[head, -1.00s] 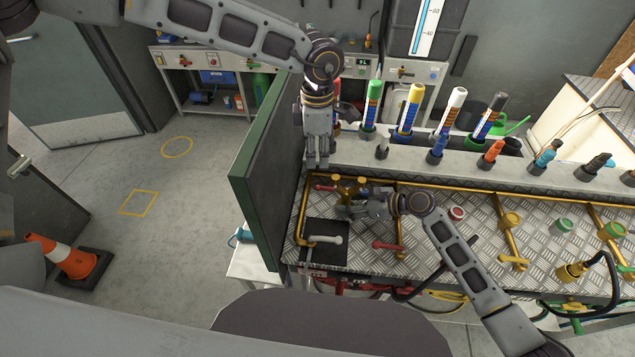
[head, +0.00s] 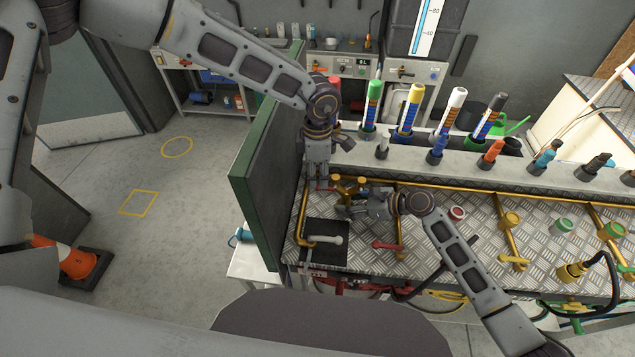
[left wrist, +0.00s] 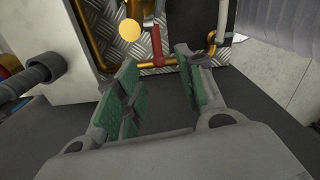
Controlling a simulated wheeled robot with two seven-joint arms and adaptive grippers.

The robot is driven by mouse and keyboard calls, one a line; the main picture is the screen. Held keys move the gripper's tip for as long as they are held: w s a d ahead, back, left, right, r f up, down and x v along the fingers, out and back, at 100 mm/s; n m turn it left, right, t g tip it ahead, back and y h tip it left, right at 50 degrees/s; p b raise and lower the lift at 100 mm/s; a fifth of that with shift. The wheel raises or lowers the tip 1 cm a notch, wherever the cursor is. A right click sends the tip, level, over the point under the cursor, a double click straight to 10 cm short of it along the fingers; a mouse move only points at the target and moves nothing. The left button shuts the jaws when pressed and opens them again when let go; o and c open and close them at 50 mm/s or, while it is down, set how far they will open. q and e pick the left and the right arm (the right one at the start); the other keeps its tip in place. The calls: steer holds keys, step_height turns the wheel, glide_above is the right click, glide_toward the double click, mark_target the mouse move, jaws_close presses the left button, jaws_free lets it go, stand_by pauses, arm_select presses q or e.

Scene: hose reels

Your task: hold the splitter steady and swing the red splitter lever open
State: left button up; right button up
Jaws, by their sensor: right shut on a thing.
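The brass splitter (head: 348,187) sits on the checker-plate bench at its left end. Its red lever (head: 324,189) points left, just below my left gripper (head: 317,179). In the left wrist view the red lever (left wrist: 158,46) lies beyond the gap between the green-padded fingers of my left gripper (left wrist: 157,60). These fingers are open, and I see nothing held between them. My right gripper (head: 350,211) is shut on the splitter from the front; its fingers partly hide the splitter's lower body.
A green panel (head: 262,160) stands close to the left of my left gripper. A second red handle (head: 385,245) and a white handle (head: 332,240) lie in front.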

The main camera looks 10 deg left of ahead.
mark_target(317, 186)
arm_select(q)
steer(key=shift+f, duration=2.15)
jaws_close()
